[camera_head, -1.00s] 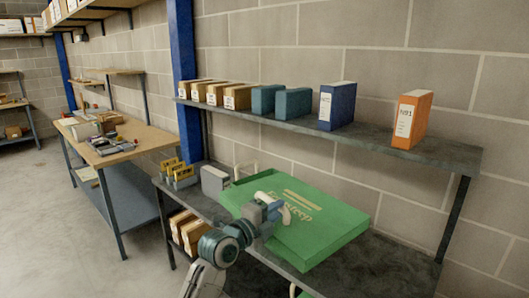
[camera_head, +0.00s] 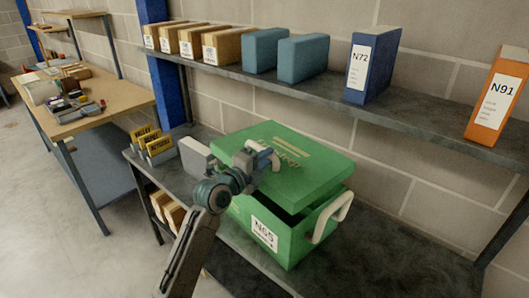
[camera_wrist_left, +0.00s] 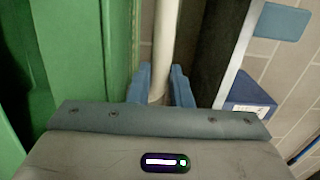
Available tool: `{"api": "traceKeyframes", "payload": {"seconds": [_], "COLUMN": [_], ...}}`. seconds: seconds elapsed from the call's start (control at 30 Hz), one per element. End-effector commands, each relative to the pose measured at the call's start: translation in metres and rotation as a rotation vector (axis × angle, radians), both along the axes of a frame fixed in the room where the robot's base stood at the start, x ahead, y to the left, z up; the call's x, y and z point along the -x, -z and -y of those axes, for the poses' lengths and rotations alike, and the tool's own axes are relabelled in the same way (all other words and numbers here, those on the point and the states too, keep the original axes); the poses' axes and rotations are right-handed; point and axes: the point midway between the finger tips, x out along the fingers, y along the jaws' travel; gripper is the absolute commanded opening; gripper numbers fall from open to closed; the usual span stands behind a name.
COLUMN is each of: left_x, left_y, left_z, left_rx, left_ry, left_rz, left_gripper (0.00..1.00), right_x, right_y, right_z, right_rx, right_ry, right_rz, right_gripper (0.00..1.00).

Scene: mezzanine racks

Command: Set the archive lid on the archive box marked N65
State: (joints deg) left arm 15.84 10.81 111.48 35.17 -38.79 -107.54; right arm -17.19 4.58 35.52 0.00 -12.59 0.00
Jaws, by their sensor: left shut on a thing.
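The green archive lid (camera_head: 300,180) is over the green archive box (camera_head: 290,244), whose white label reads N65. The lid sits askew, with a dark gap between it and the box's near right rim; I cannot tell whether its far side touches. My left gripper (camera_head: 262,160) is shut on the lid's cream handle, on its left side. In the left wrist view the cream handle bar (camera_wrist_left: 164,40) runs between my blue fingertips (camera_wrist_left: 160,88). The box's right cream handle (camera_head: 331,215) is clear. The box's far side is hidden by the lid. My right gripper is out of view.
The box stands on a dark rack shelf (camera_head: 385,262), with free room to its right. A grey object (camera_head: 196,157) and yellow-labelled items (camera_head: 153,145) stand to its left. An upper shelf (camera_head: 420,115) holds cartons and binders N72 (camera_head: 372,65) and N91 (camera_head: 498,95).

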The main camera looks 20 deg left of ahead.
Motion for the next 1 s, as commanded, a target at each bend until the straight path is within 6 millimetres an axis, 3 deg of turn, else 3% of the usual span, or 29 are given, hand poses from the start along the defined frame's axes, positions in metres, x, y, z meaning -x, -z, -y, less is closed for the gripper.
{"api": "traceKeyframes", "payload": {"seconds": [0.73, 1.0], "left_x": [0.000, 0.000], "left_y": [0.049, 0.070], "left_z": [0.000, 0.000], "left_rx": [0.001, -0.001], "left_ry": [0.000, 0.000], "left_rz": [0.000, 0.001], "left_gripper": [0.00, 0.00], "right_x": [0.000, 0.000], "right_y": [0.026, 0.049], "right_z": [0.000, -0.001], "right_rx": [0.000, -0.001], "right_ry": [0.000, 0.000], "right_rz": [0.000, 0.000], "right_gripper": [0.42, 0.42]}}
